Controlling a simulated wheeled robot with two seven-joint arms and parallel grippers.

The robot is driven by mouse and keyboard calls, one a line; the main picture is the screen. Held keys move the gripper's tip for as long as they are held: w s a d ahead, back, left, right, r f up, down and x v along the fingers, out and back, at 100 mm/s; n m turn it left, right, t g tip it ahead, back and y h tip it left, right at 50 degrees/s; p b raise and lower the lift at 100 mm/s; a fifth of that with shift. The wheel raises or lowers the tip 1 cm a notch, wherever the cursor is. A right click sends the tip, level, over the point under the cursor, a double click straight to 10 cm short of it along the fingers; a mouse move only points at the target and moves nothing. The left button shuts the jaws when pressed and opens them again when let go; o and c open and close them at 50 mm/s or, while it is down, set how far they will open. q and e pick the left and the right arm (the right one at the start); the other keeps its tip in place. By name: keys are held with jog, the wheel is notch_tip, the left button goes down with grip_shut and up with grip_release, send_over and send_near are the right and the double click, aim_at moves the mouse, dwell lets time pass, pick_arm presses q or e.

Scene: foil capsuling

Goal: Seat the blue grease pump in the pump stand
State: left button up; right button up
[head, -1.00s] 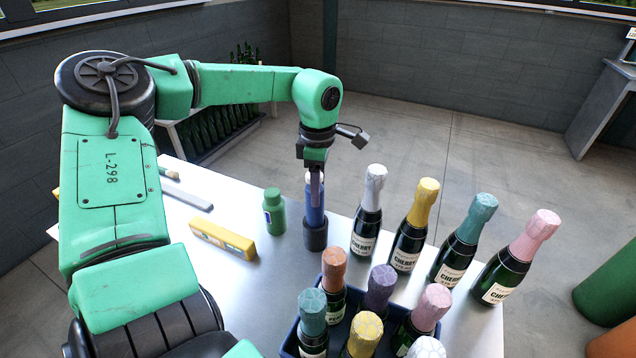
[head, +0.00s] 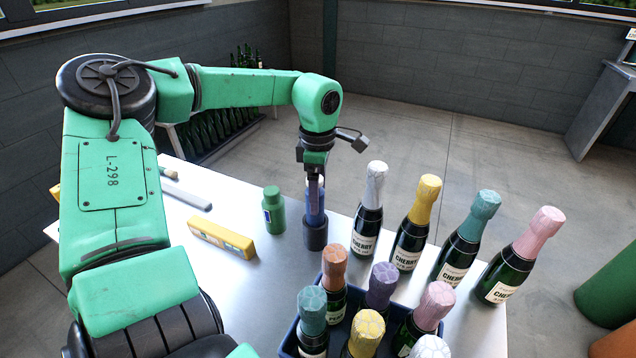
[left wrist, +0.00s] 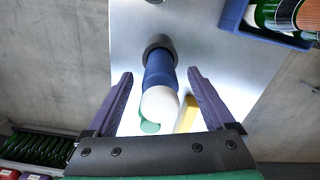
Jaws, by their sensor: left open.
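The blue grease pump (left wrist: 160,70) has a blue body and a white rounded top. It stands upright with its lower end in the dark round pump stand (left wrist: 160,42) on the table. In the head view the pump (head: 322,213) rises from the stand (head: 315,236), partly hidden by my gripper. My left gripper (head: 314,205) comes down from above. In the left wrist view my left gripper (left wrist: 160,75) is open, with one finger on each side of the pump and gaps between. My right gripper is out of view.
A green bottle (head: 273,212) and a yellow box (head: 221,238) are left of the stand. Several foil-topped bottles, the nearest with a silver top (head: 372,200), stand to its right. A blue crate (head: 290,343) of bottles is in front.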

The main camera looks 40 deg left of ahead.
pick_arm(q)
notch_tip(320, 180, up, 15)
jog(key=shift+f+b, duration=0.15)
jog(key=shift+b, duration=0.2)
dwell(0.4)
